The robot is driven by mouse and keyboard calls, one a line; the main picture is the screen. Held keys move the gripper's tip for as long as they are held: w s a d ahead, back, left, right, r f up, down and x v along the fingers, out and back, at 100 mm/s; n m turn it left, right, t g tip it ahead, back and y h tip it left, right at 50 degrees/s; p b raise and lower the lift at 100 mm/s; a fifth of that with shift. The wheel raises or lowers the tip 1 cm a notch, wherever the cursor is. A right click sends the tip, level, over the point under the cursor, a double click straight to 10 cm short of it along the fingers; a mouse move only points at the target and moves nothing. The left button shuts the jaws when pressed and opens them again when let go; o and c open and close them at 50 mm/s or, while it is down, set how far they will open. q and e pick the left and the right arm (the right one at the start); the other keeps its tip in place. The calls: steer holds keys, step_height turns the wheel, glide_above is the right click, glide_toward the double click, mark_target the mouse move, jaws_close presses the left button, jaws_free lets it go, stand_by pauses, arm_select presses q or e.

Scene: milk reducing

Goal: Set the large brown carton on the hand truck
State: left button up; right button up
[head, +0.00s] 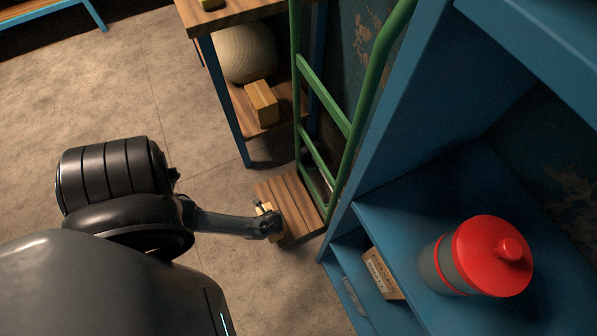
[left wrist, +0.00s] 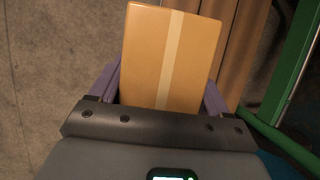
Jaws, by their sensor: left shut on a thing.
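My left gripper (head: 268,218) is shut on a brown carton (left wrist: 145,50) with a pale tape strip. In the left wrist view the carton sits between the two purplish fingers. In the head view the carton is mostly hidden by the gripper, at the near left part of the hand truck's wooden platform (head: 291,202). The hand truck has a green tube frame (head: 324,98) standing upright behind the platform. I cannot tell whether the carton touches the platform. The right gripper is not in view.
A wooden table with blue legs (head: 228,95) holds a round pale bale (head: 246,54) and a small carton (head: 262,101) on its lower shelf. At right, a blue shelf unit (head: 393,215) holds a red-lidded jar (head: 490,257) and a box (head: 382,274). The floor at left is clear.

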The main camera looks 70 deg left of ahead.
arm_select(q)
steer(key=w+f+b, duration=0.1)
steer(key=w+b, duration=0.4)
steer(key=w, duration=0.3)
steer(key=w+f+b, duration=0.2)
steer(key=w+b, duration=0.4)
steer(key=w, duration=0.2)
steer(key=shift+w+a+f, duration=0.25)
steer(key=shift+w+a, duration=0.05)
steer(key=shift+w, duration=0.05)
steer(key=shift+w, duration=0.15)
steer(key=o, duration=1.5)
steer(key=shift+f, duration=0.15)
